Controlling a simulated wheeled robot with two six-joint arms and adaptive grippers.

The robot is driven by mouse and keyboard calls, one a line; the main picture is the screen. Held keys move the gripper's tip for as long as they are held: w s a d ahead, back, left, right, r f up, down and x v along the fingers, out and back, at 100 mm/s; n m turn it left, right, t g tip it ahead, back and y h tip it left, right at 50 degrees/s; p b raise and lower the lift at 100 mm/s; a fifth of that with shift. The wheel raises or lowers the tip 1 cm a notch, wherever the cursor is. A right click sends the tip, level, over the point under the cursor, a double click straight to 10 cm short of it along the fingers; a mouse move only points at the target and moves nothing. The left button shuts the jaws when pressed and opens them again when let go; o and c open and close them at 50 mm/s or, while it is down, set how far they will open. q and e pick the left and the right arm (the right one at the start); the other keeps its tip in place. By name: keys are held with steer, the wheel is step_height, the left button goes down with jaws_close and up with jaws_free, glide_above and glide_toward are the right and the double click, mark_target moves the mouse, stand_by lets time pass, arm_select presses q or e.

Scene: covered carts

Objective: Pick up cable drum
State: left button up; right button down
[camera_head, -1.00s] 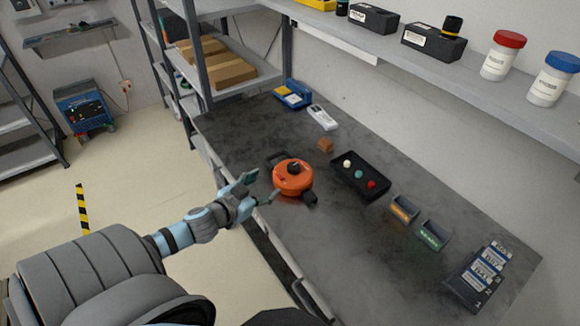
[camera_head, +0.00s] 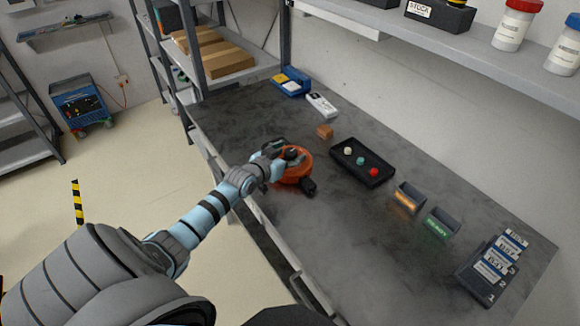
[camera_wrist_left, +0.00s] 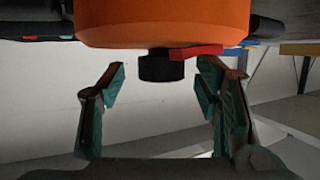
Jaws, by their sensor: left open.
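The orange cable drum (camera_head: 299,176) lies on the dark worktop, with a black knob on its top and a black part at its lower right. My left gripper (camera_head: 281,152) is at the drum's upper left side and hides part of it. In the left wrist view the drum (camera_wrist_left: 160,22) fills the top middle, with its black knob (camera_wrist_left: 161,66) and a red tab hanging toward the fingers. The left fingers (camera_wrist_left: 162,82) are open, one on each side of the knob and apart from it. My right gripper is not in view.
A black tray (camera_head: 362,174) with small coloured balls stands right of the drum. A brown block (camera_head: 325,131), two small labelled bins (camera_head: 408,198) and a labelled rack (camera_head: 488,284) also stand on the worktop (camera_head: 350,250). A wall shelf hangs above the back. The worktop's front is clear.

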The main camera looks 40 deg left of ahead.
arm_select(q)
steer(key=shift+s+r, duration=0.15)
steer(key=shift+s, duration=0.05)
steer(key=c, duration=0.6)
jaws_close()
steer(key=shift+w, duration=0.1)
